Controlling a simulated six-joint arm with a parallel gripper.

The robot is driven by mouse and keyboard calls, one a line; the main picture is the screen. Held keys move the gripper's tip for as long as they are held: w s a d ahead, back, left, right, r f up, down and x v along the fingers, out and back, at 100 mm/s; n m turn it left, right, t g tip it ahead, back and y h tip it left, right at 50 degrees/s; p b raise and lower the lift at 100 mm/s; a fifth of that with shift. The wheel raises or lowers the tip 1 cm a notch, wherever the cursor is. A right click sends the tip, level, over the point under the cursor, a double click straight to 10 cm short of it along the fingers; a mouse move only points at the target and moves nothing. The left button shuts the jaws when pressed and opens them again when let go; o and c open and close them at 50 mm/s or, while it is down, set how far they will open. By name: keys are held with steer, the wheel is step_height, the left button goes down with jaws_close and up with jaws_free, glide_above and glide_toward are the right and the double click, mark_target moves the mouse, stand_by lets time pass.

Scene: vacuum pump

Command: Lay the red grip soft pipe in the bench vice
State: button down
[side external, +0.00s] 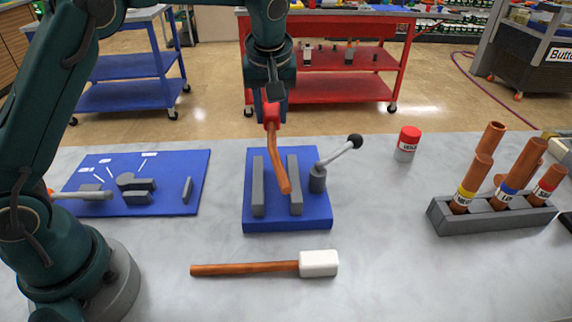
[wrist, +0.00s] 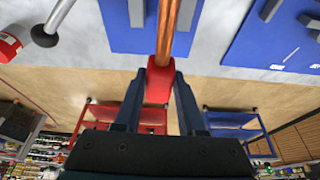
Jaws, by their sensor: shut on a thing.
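The red grip soft pipe is a bent copper tube (side external: 279,165) with a red grip (side external: 272,111) at its upper end. My gripper (side external: 272,100) is shut on the red grip and holds the pipe above the bench vice. In the wrist view the red grip (wrist: 160,82) sits between my fingers and the copper tube runs up out of the picture. The bench vice is a blue plate (side external: 258,222) with two upright grey jaws (side external: 258,186) and a black-knobbed lever (side external: 336,156). The pipe's lower end appears over the right jaw; whether it touches cannot be told.
A white-grip pipe (side external: 319,263) lies in front of the vice. A grey rack (side external: 490,219) with several copper pipes stands at right. A red-capped can (side external: 407,144) is behind right. A blue board (side external: 150,205) with grey fixtures is at left. Bare table lies between vice and rack.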

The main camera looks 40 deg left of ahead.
steer(key=shift+a+f, duration=0.4)
steer(key=shift+f, duration=0.1)
steer(key=shift+f, duration=3.8)
steer(key=shift+c, duration=2.1)
jaws_free()
